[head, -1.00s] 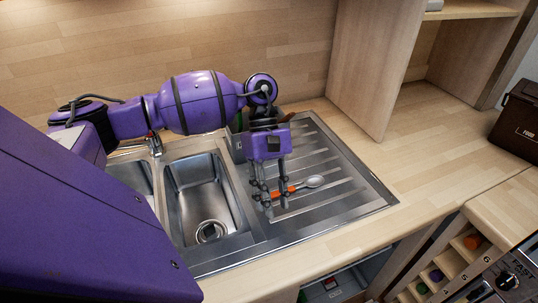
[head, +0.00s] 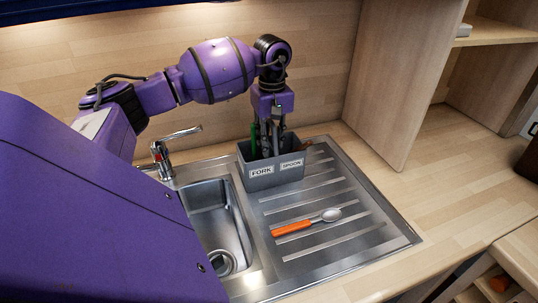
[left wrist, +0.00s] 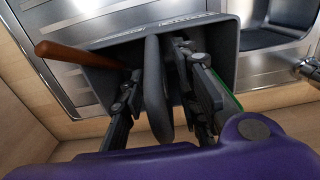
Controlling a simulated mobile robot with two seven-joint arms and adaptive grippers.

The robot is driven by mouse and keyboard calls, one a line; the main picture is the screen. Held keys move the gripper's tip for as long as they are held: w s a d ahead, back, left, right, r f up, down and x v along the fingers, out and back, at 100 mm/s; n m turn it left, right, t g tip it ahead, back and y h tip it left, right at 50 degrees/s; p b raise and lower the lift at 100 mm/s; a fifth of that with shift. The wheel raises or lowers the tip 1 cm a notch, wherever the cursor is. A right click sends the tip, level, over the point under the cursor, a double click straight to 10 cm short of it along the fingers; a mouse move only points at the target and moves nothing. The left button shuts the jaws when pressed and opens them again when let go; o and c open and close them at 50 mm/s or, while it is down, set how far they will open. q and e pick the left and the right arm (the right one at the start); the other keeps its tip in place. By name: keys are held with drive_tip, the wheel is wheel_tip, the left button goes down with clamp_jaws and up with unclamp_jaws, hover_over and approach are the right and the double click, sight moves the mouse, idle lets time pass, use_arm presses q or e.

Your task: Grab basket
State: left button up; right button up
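The grey basket (head: 275,175), labelled FORK and SPOON, stands at the back of the steel draining board in the head view. It also shows in the left wrist view (left wrist: 226,50), with a raised middle divider (left wrist: 155,90). My left gripper (head: 270,145) points down into the basket from above. In the left wrist view its open fingers (left wrist: 160,85) are on either side of the divider, with gaps visible. A brown handle and something green stick out of the basket. The right gripper is not in view.
A spoon with an orange handle (head: 292,228) lies on the draining board (head: 345,250) in front of the basket. A sink basin (head: 215,220) and a tap (head: 165,155) are on the left. A wooden cabinet side (head: 400,80) stands at the right.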

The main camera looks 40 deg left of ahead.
use_arm(q)
drive_tip(key=shift+f, duration=1.05)
clamp_jaws()
